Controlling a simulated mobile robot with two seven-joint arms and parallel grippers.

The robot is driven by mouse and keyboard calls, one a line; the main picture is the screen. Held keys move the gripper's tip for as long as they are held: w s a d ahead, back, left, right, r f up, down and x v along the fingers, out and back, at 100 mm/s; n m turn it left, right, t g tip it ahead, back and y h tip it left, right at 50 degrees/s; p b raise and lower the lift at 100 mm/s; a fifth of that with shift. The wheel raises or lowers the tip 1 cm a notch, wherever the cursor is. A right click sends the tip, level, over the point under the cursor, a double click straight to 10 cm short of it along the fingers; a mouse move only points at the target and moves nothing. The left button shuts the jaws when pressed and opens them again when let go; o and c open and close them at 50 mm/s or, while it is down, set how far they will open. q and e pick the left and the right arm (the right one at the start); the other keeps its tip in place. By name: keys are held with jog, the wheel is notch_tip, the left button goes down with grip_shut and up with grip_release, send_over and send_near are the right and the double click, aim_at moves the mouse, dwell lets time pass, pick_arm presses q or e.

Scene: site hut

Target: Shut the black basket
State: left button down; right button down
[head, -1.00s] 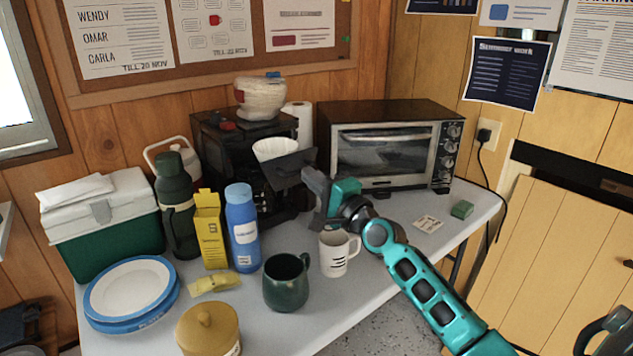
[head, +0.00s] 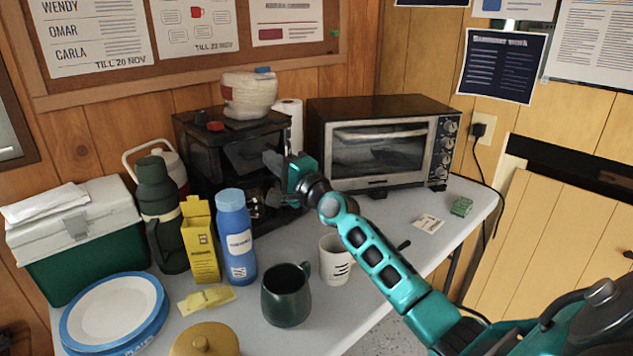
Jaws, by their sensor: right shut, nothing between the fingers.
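The black coffee machine (head: 200,155) stands at the back of the table, left of the toaster oven. Its black basket (head: 243,156) shows as a dark, slanted panel within the machine's front, partly behind my gripper. No white filter shows above it. I cannot tell whether the basket is fully flush. My right gripper (head: 270,176) is shut and empty, right at the machine's front by the basket's right side. Whether it touches the basket is unclear. My left gripper is out of view.
The toaster oven (head: 380,145) stands close right of my gripper. A blue bottle (head: 236,240), yellow carton (head: 201,245), white mug (head: 335,262) and green mug (head: 287,295) stand in front. The table's right end is mostly clear.

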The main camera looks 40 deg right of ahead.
jog(key=s+d+f, duration=0.1)
jog(key=s+f, duration=0.1)
jog(key=s, duration=1)
jog(key=shift+s+d, duration=0.15)
jog(key=shift+s, duration=0.15)
jog(key=shift+f, duration=0.15)
